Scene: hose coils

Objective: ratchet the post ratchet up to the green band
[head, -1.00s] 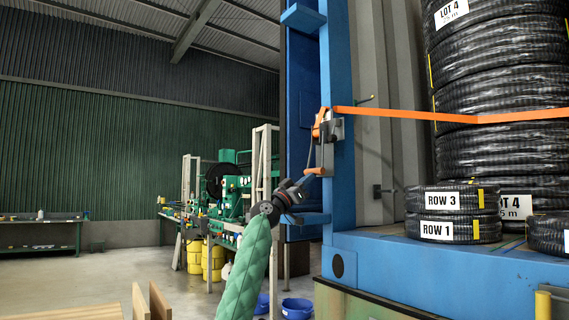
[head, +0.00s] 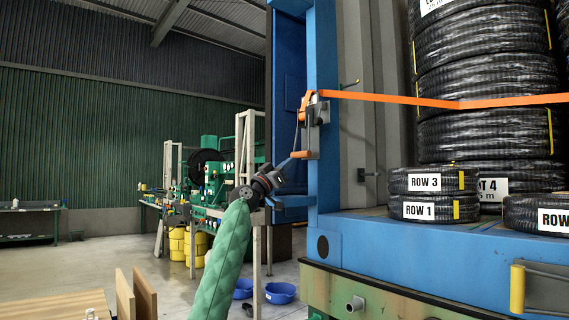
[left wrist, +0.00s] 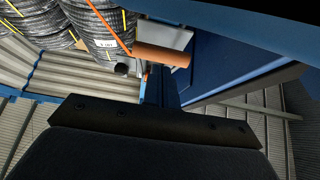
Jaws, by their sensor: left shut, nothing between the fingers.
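The post ratchet (head: 310,108) is mounted on the blue post (head: 324,60), with an orange strap (head: 420,100) running right from it across the hose coils. Its handle hangs down and ends in an orange grip (head: 300,155). My left gripper (head: 291,158) is shut and empty, its fingertips at the left end of that grip; I cannot tell whether they touch. In the left wrist view the grip (left wrist: 162,55) lies just beyond my left finger (left wrist: 160,88). I cannot make out a green band on the ratchet or strap. My right gripper is not in view.
Stacked black hose coils (head: 490,85) and smaller labelled coils (head: 433,208) sit on the blue deck (head: 400,250) right of the post. Blue tubs (head: 280,293) stand on the floor. Open space lies left of the post.

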